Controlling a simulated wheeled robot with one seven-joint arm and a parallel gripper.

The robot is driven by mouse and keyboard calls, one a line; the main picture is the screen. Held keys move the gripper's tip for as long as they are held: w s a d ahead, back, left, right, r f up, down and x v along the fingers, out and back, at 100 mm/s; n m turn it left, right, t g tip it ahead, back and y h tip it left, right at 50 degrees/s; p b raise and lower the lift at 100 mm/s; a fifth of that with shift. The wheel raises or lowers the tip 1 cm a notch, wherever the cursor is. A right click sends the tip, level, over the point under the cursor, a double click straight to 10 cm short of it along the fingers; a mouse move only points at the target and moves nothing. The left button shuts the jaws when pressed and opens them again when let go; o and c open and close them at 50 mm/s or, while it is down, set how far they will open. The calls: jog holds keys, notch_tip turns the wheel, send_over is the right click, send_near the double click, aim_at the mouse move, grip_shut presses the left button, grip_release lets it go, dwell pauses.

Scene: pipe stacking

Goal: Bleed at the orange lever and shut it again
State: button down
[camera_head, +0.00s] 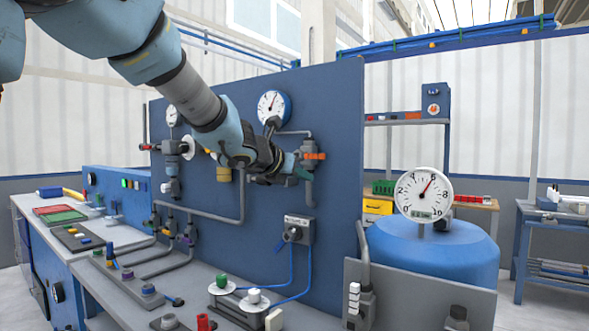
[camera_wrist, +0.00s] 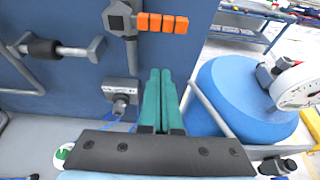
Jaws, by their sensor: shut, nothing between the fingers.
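The orange lever (camera_head: 314,156) sits on a grey valve on the blue panel, at the panel's right part in the head view. It points to the right, level, and shows large at the top of the wrist view (camera_wrist: 162,23). My gripper (camera_head: 297,165) has teal fingers and is just left of and below the lever in the head view. In the wrist view the fingers (camera_wrist: 161,75) lie side by side, shut and empty, their tips below the lever. A gap shows between tips and lever in that view; I cannot tell their distance in depth.
A large white gauge (camera_head: 424,195) stands before the blue tank (camera_head: 432,250) on the right. A gauge (camera_head: 273,106) is on the panel above my wrist. A grey box (camera_head: 298,229) with blue hoses is below. Pipes run along the panel; the bench holds several knobs.

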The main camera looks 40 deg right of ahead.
aim_at(308, 156)
jog(key=d+r+p, duration=0.1)
jog(key=p, duration=0.1)
jog(key=d+r+p, duration=0.1)
jog(key=d+p, duration=0.1)
jog(key=shift+w+r, duration=0.4)
jog(key=shift+s, duration=0.1)
